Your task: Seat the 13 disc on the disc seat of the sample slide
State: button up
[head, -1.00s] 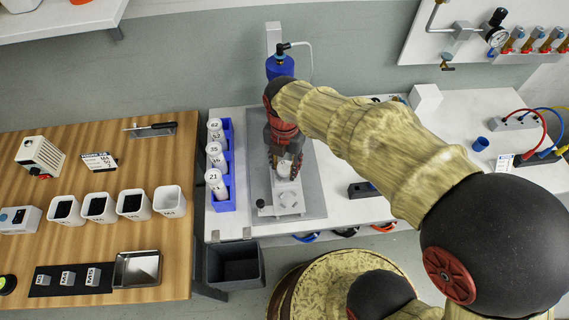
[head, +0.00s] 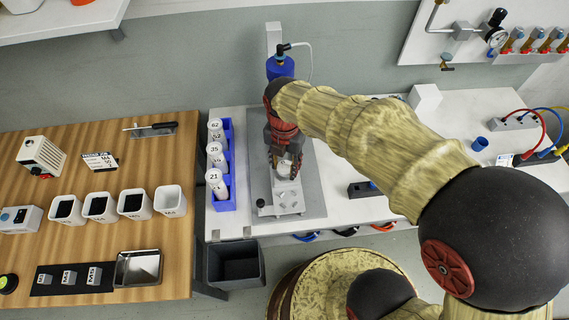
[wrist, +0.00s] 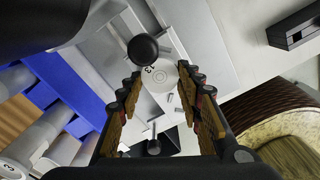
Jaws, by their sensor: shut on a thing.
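My gripper (head: 283,160) points down over the sample slide (head: 288,198), a pale block assembly on a grey plate. Its fingers are shut on the 13 disc (head: 284,169), a white round piece. In the wrist view the disc (wrist: 161,76) shows its number and a ringed face between the two finger pads. A dark round knob (wrist: 143,48) overlaps the disc's edge in that view. The disc seat cannot be made out beneath the disc and fingers, and I cannot tell whether the disc touches it.
A blue rack (head: 229,186) with numbered white bottles stands close to the left. A black box (head: 362,189) lies to the right. A dark bin (head: 236,265) is below the bench's front edge.

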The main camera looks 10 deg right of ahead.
aim_at(285, 169)
jog(key=shift+f, duration=0.2)
jog(key=shift+f, duration=0.35)
jog(key=o, duration=1.3)
jog(key=shift+c, duration=0.2)
notch_tip(285, 169, up, 12)
jog(key=shift+s+f, duration=0.1)
dwell(0.4)
